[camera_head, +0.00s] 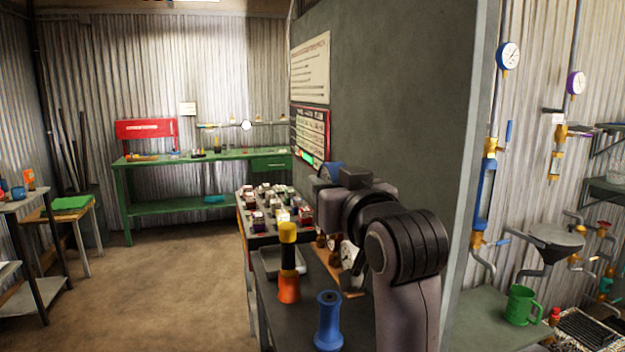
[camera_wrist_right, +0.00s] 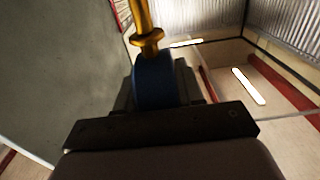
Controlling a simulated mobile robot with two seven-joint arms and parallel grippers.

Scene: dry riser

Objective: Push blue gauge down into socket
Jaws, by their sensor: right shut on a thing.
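My right gripper (camera_head: 332,175) is raised in front of the grey partition in the head view, with my arm hiding much of what lies behind it. It is shut on the blue gauge (camera_head: 328,167), whose blue edge shows at the jaws. In the right wrist view the gauge's blue round body (camera_wrist_right: 154,82) sits between the jaws, with its brass stem (camera_wrist_right: 146,38) sticking out away from the gripper. The gauge is held in the air, clear of the bench. I cannot make out its socket for sure. My left gripper is not in view.
Below the gripper, a dark bench holds an orange-and-yellow tool (camera_head: 288,262), a blue handle (camera_head: 328,320) and a white-faced gauge (camera_head: 350,254) partly behind my arm. A tray (camera_head: 262,238) of small blocks stands behind. Floor at left is clear.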

